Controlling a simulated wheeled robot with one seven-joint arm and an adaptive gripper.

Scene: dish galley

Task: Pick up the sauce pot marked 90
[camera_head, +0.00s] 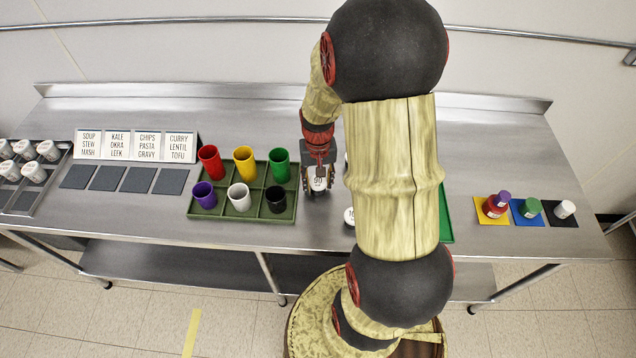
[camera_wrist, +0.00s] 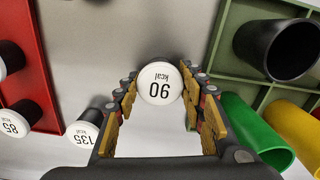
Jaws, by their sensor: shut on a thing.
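The sauce pot marked 90 (camera_head: 317,184) has a white lid with dark print. It shows in the wrist view (camera_wrist: 160,84) upside down, reading "90 kcal", between the yellow-padded fingers. My gripper (camera_wrist: 165,95) is shut on this pot, one finger on each side. In the head view my gripper (camera_head: 319,172) comes down over the pot from above, just right of the green cup tray. I cannot tell whether the pot touches the counter. The pot marked 135 (camera_wrist: 82,132) and the pot marked 85 (camera_wrist: 14,123) stand to the left in the wrist view.
A green divided tray (camera_head: 263,220) of coloured cups stands close left of my gripper. A red tray (camera_wrist: 36,70) shows in the wrist view. My arm hides part of the counter. Coloured mats with small bottles (camera_head: 497,204) lie right; food-word cards (camera_head: 133,146) stand left.

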